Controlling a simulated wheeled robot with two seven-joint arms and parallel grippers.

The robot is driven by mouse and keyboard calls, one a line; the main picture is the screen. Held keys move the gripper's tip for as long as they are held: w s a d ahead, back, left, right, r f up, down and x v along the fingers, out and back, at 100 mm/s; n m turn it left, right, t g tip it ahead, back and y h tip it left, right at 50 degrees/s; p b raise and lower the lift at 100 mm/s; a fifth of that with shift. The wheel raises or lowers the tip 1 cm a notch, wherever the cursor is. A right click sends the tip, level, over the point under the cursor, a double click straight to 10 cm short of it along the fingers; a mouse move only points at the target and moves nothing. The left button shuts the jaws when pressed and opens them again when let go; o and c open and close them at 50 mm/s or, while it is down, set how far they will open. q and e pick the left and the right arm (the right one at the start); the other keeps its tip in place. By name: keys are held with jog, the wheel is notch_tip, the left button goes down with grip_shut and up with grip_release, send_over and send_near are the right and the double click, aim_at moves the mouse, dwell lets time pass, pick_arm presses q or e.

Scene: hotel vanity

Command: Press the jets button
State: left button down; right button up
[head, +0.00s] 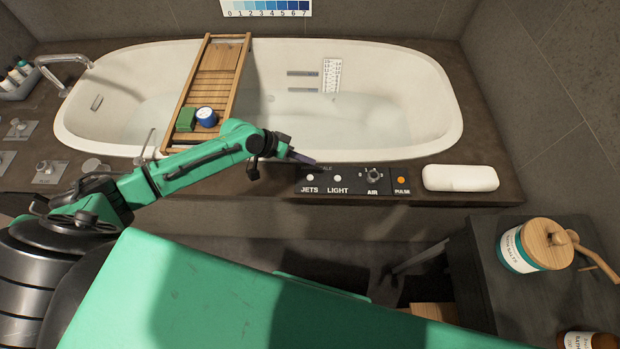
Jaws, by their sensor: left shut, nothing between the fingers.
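The black control panel (355,187) sits on the near rim of the bathtub. Its jets button (310,177) is a small white round button above the word JETS, at the panel's left end. To its right are a white LIGHT button (337,178), an AIR knob (374,174) and an orange PULSE button (401,180). My left gripper (312,162) is shut and empty. Its dark tips appear just above and behind the jets button in the picture; I cannot tell whether they touch the panel. The right gripper is not in view.
The bathtub (440,95) holds water, with a wooden tray (222,60) across it carrying a green block and a blue-white tin. A white cushion (460,178) lies right of the panel. A dark side table (500,275) with a lidded jar (525,248) stands at right.

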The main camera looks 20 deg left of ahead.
aim_at(310, 178)
pick_arm(q)
notch_tip(310, 178, down, 7)
jog(key=b, duration=0.5)
jog(key=shift+r, duration=0.1)
jog(key=shift+f+b, duration=0.25)
jog(key=shift+b, duration=0.05)
dwell(1.3)
jog(key=shift+f, duration=0.4)
jog(key=shift+f+b, duration=0.4)
jog(key=shift+b, duration=0.15)
jog(key=shift+r, duration=0.1)
dwell(0.4)
jog(key=shift+r+p, duration=0.7)
jog(key=shift+p, duration=0.15)
